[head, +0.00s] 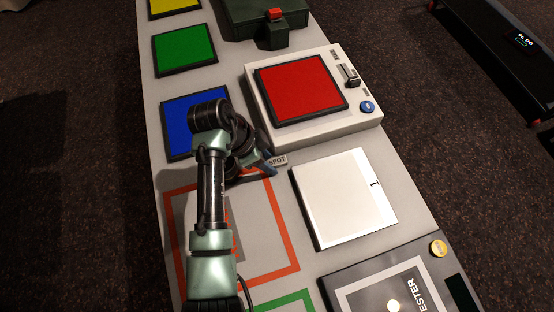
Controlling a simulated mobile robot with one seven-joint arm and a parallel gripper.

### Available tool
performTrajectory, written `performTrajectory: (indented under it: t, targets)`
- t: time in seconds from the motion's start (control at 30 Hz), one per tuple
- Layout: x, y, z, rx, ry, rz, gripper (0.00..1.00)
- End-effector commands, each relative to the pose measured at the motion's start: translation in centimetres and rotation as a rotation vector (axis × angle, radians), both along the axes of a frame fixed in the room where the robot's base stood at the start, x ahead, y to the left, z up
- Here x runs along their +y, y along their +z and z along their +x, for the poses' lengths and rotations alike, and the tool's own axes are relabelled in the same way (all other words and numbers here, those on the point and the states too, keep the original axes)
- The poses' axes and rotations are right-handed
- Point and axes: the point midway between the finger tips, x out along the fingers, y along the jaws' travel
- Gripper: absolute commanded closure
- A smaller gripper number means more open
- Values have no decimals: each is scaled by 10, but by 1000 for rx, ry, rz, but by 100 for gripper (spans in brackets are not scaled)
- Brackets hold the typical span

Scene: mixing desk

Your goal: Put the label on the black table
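The label (277,161), a small pale grey plate with the dark word "SPOT", shows at the tip of my gripper (267,163), near the middle of the desk. My gripper's fingers are dark and small, partly hidden behind my arm. They are right beside the label's left end. I cannot tell whether they are closed on it, or whether it touches the desk. A long black table (490,45) stands apart at the upper right, with a small lit display on its top.
The grey desk (268,188) carries a blue pad (180,140), a green pad (184,48), a red-topped white box (300,88), a white panel marked 1 (340,200) and a dark tester (345,285). Dark carpet (450,130) lies between the desk and the black table.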

Motion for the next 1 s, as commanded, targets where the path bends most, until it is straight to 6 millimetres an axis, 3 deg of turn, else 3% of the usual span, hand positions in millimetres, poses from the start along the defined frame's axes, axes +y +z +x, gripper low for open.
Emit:
performTrajectory:
  t: [0.03, 0.2, 0.23, 0.67, 1.0]
  targets:
    - [0, 0, 0, 0, 0, 0, 68]
    - [0, 0, 0, 0, 0, 0, 98]
    - [0, 0, 0, -1, 0, 0, 100]
    - [0, 6, 1, -2, 1, 0, 100]
    - [0, 69, 2, -4, 0, 1, 100]
